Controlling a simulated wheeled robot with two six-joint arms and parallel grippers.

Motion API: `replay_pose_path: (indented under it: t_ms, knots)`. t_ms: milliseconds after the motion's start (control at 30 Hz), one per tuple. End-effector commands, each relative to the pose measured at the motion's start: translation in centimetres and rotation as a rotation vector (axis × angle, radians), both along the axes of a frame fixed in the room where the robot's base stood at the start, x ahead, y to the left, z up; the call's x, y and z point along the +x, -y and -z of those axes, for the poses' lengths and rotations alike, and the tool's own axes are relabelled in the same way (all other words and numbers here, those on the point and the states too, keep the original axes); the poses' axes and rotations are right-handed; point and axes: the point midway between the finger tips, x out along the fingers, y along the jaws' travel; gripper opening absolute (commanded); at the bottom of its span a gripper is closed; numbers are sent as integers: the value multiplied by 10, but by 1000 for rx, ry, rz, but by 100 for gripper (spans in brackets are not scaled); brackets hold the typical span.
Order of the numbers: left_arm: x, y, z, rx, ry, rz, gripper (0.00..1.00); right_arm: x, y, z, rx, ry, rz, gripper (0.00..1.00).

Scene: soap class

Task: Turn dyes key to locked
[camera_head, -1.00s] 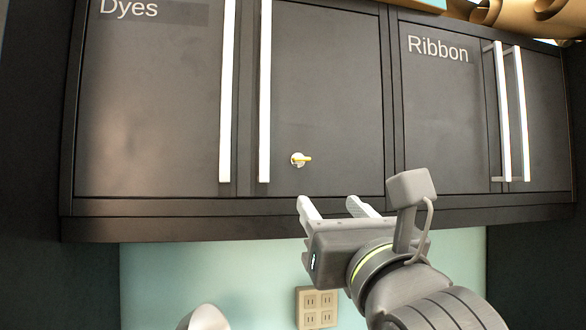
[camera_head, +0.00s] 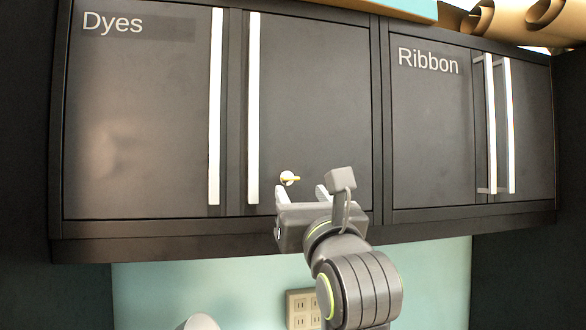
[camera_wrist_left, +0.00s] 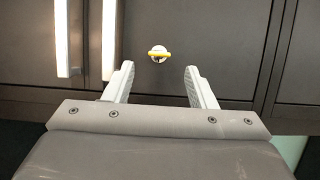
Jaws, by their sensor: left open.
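The dyes key (camera_head: 289,178) is a small yellow key in a round white lock on the dark cabinet door right of the paired white handles. Its yellow bar lies about horizontal. In the left wrist view the key (camera_wrist_left: 159,54) shows between and beyond the fingertips. My left gripper (camera_head: 302,192) is open and empty, just below and slightly right of the key in the head view. In the left wrist view its two pale fingers (camera_wrist_left: 158,70) are spread apart, with no contact on the key visible. My right gripper is not in view.
The Dyes door (camera_head: 140,120) and its long white handle (camera_head: 215,110) are left of the lock; a second white handle (camera_head: 253,110) stands close by it. The Ribbon cabinet (camera_head: 430,140) is at right. A wall outlet (camera_head: 302,308) sits below.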

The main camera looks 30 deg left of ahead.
Motion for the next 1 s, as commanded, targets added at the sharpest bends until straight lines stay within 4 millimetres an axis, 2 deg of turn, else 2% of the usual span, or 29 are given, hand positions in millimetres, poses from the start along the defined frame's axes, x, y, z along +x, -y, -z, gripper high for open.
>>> replay_pose_path:
  t_ms: [100, 400, 833, 867, 1000]
  knots:
    - [11, -14, -11, 2, -3, -7, 51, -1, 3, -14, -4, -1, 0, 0]
    - [34, -40, -24, 1, -3, -3, 51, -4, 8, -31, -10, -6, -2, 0]
    - [39, -46, -25, -1, -1, 0, 51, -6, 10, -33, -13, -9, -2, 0]
    - [39, -46, -25, -1, -1, 0, 50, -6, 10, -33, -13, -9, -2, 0]
    - [39, -46, -25, -1, -1, 0, 31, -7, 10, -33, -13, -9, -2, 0]
